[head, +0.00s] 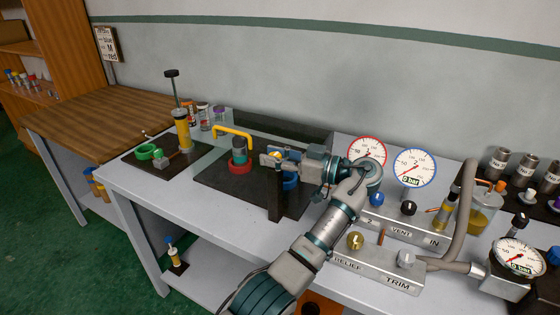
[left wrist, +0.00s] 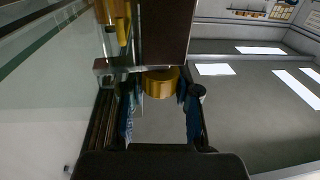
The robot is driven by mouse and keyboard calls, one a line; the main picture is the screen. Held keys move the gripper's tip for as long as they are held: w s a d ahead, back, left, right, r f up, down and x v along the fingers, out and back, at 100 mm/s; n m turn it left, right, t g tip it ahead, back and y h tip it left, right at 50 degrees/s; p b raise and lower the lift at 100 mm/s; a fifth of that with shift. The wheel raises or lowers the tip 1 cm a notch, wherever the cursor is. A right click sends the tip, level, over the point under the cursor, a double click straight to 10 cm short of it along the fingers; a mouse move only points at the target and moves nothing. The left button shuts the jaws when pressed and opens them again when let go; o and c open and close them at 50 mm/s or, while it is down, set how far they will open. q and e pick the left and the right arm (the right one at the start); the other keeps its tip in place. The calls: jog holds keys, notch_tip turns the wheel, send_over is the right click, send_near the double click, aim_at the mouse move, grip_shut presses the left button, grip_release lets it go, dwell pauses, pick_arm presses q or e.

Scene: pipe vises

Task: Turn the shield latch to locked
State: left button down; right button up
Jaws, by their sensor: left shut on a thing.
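My left gripper (head: 277,161) reaches in at the middle of the bench, beside the top of a dark post. It is shut on the brass shield latch knob. In the left wrist view the round brass knob (left wrist: 160,83) sits between the two fingers (left wrist: 159,103). In the head view the gripper mostly hides the latch, with a small pale plate (head: 267,160) showing beside it. I cannot tell whether the latch is locked. A clear shield with a yellow handle (head: 232,131) stands left of the post. My right gripper is not in view.
A teal and red vise part (head: 239,158) stands on the dark base plate left of my gripper. Two gauges (head: 414,168) and a valve block with knobs (head: 378,268) stand to the right. A tall pump (head: 181,130) and small bottles are at the far left.

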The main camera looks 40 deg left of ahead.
pick_arm(q)
jog(key=shift+w, duration=0.1)
dwell(0.4)
jog(key=c, duration=0.9)
grip_release()
jog(key=shift+w+d, duration=0.1)
jog(key=shift+c, duration=0.2)
jog(key=shift+o, duration=0.7)
jog(key=shift+w, duration=0.1)
